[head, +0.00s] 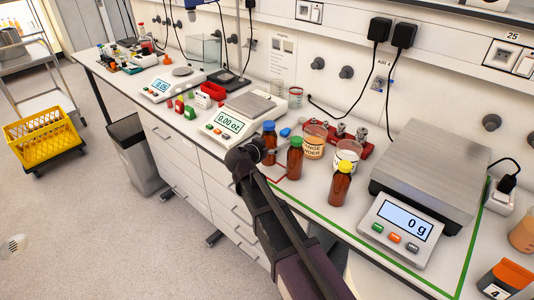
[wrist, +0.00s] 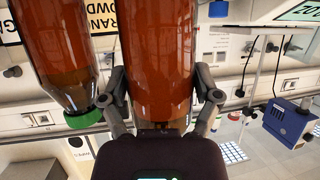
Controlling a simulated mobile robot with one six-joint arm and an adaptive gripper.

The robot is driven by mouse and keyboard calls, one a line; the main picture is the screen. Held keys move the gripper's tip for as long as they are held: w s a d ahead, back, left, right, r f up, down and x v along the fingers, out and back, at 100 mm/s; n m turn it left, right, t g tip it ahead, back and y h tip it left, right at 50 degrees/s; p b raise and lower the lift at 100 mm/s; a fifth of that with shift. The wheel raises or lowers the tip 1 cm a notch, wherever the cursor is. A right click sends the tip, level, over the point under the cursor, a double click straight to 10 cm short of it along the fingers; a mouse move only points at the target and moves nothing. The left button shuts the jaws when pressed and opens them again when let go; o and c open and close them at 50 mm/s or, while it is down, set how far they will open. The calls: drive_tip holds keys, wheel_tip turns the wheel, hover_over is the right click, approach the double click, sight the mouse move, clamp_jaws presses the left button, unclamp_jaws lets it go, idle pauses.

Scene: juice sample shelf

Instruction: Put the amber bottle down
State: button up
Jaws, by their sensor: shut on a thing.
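My gripper (head: 267,151) is shut on an amber bottle with a blue cap (head: 269,129). In the wrist view the bottle (wrist: 157,50) fills the middle, with a finger of my gripper (wrist: 163,92) on each side; its cap is hidden there. It looks upright in the head view. I cannot tell whether its base touches the bench. A green-capped amber bottle (head: 294,162) stands close to its right, and also shows in the wrist view (wrist: 62,50). A yellow-capped amber bottle (head: 341,187) stands farther right.
Two labelled tubs, an orange one (head: 314,142) and a white one (head: 347,157), stand behind the bottles. A balance reading 0.00 (head: 228,124) is to the left. A large scale reading 0 g (head: 403,228) is to the right. Green tape (head: 330,226) marks the bench's front.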

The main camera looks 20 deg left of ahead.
drive_tip(key=shift+w, duration=0.1)
drive_tip(key=shift+w+a, duration=0.2)
drive_tip(key=shift+a, duration=0.05)
drive_tip(key=shift+w+a+f+b, duration=0.2)
drive_tip(key=shift+f+b, duration=0.4)
drive_tip(key=shift+b, duration=0.05)
drive_tip(key=shift+f+b, duration=1.2)
drive_tip(key=shift+f, duration=0.2)
drive_tip(key=o, duration=1.1)
drive_tip(key=shift+r, duration=0.1)
drive_tip(key=shift+r, duration=0.1)
